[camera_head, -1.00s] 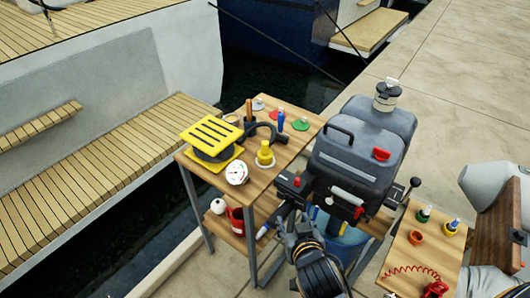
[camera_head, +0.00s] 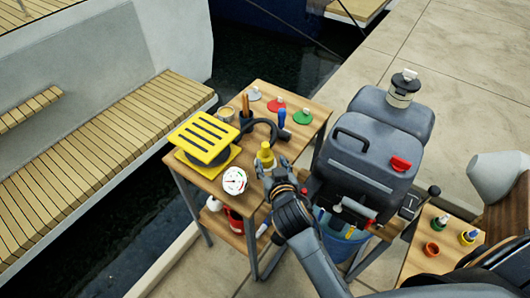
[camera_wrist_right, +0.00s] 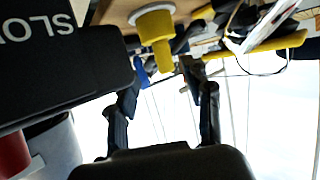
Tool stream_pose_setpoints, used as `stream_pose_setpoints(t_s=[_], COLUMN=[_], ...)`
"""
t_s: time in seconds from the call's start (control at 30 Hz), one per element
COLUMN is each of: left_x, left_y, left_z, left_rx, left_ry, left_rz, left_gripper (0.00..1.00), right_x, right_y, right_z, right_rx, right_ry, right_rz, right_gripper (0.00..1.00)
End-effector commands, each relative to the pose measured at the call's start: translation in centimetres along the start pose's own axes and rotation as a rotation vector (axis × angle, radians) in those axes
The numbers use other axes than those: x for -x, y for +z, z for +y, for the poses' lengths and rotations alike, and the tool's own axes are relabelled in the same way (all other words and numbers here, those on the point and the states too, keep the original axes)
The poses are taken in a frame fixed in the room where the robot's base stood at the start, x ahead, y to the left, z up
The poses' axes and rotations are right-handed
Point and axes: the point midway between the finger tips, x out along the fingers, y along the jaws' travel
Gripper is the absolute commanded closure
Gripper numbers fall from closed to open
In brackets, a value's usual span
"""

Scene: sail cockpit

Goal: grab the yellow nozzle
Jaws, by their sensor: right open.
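The yellow nozzle (camera_head: 265,154) stands upright near the front right corner of the wooden table (camera_head: 215,186). In the right wrist view the yellow nozzle (camera_wrist_right: 155,38), on its pale round base, shows at the top, beyond the fingers and apart from them. My right gripper (camera_head: 272,170) is at the table's front right edge, just in front of the nozzle, and covers its lower part in the head view. In the right wrist view my right gripper (camera_wrist_right: 160,88) is open, with nothing between its two fingers. My left gripper is not in view.
A yellow slotted plate (camera_head: 204,138) and a white gauge (camera_head: 234,180) are left of the nozzle. A black curved hose (camera_head: 264,122) is behind it. A large grey tank (camera_head: 365,165) stands close on the right. Red (camera_head: 276,104) and green (camera_head: 302,117) discs lie farther back.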

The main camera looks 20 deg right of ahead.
Motion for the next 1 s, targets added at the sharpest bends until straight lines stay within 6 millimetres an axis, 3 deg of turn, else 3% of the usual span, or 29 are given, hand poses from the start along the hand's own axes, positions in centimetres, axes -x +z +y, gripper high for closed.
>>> stream_pose_setpoints(t_s=[0.1,0.37,0.63,1.0], left_x=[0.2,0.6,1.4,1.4], left_y=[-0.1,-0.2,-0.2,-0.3], left_z=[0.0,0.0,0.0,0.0], left_rx=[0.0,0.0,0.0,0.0], left_ry=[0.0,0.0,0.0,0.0], left_rz=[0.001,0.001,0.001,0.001], left_gripper=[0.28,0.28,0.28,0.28], right_x=[-1.8,-3.4,-7.0,-7.8], right_y=[-0.1,-0.4,-0.9,-0.8], right_z=[0.0,-0.1,-0.4,-0.4], right_rx=[0.002,0.002,0.002,0.0], right_ry=[0.0,0.0,-0.001,-0.001], right_rz=[0.0,0.001,-0.001,-0.001], right_gripper=[0.49,0.49,0.49,0.52])
